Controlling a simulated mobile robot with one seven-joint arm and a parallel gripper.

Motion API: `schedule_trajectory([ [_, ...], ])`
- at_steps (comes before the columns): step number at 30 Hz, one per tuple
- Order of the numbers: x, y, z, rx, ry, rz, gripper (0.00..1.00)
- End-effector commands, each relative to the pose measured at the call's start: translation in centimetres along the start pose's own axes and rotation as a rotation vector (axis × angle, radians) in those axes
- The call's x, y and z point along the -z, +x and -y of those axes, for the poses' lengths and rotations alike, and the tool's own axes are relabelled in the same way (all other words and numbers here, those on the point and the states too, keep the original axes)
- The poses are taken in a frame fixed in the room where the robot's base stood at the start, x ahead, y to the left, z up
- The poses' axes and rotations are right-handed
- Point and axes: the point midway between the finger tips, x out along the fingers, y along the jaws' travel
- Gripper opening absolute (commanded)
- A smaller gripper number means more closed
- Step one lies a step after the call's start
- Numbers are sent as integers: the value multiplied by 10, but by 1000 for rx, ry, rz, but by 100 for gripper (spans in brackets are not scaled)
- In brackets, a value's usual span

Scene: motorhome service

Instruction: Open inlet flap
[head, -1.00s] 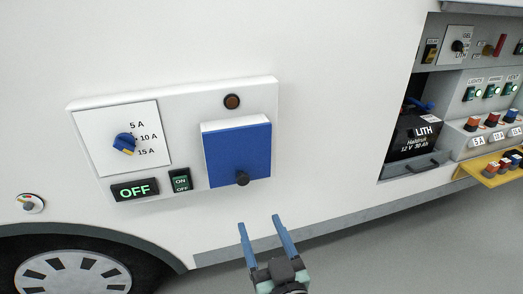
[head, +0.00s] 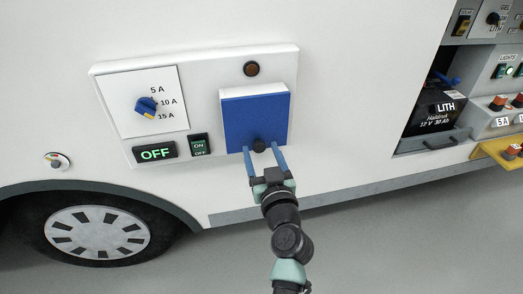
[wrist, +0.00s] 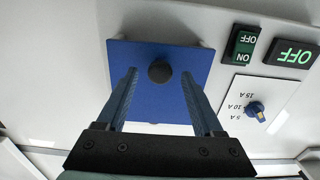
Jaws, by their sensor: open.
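The blue inlet flap (head: 254,118) is closed on the white panel (head: 286,62) on the motorhome's side. A dark round knob (head: 258,145) sits at the flap's lower edge. My gripper (head: 263,150) is open, with its two blue fingers reaching up at the flap's lower edge, one on each side of the knob in the picture. In the wrist view the flap (wrist: 150,100) appears upside down, with the knob (wrist: 159,71) beyond and between the fingertips (wrist: 160,74). I cannot tell whether the fingers touch the flap.
Left of the flap are a blue rotary dial (head: 146,107), a lit OFF display (head: 155,152) and a green ON/OFF switch (head: 199,145). A brown round lamp (head: 251,69) is above. An open compartment with a battery (head: 434,108) lies right. The floor below is clear.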

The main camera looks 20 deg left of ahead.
Motion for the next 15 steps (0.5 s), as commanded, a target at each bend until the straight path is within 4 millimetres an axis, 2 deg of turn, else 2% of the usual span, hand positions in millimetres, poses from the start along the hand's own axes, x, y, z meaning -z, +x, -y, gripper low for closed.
schedule_trajectory([
  [11, 0, 5, 0, 0, 1, 0, 69],
  [15, 0, 5, 0, 0, 1, 0, 45],
])
